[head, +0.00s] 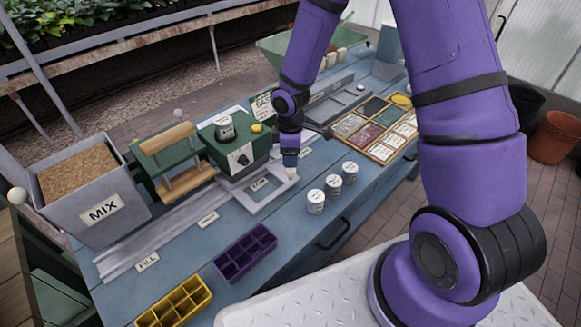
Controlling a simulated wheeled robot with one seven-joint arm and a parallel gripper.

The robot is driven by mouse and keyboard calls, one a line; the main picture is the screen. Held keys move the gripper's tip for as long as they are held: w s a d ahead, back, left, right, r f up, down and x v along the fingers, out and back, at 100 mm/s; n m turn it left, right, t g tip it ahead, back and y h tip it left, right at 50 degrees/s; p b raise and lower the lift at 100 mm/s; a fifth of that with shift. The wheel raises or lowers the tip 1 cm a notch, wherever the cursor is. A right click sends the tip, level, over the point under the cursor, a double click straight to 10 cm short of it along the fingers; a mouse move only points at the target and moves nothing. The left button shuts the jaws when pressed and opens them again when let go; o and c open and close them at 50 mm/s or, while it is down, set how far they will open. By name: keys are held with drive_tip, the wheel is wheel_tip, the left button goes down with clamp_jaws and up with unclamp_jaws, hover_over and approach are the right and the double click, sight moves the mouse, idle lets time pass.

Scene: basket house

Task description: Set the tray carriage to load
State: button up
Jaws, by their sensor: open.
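The tray carriage (243,208) is a flat grey frame with a small label on its front. It sits on the grey rail (135,246) beside the green machine with a black dial (225,140). My gripper (290,168) points down at the carriage's right end, over a small pale knob-like part; I cannot tell whether it touches. The jaws are small here and partly hidden by the wrist. A FILL label (147,262) marks the rail's left end, and another label (208,219) lies further right, too small to read. No LOAD label is readable.
A MIX bin (118,222) stands at the left. A purple cell tray (244,254) and a yellow one (173,302) lie at the front. Several white labelled pots (316,203) stand right of the carriage. A wooden seed box (345,144) lies behind them.

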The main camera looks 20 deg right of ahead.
drive_tip(key=shift+f, duration=3.05)
clamp_jaws()
drive_tip(key=shift+d, duration=0.1)
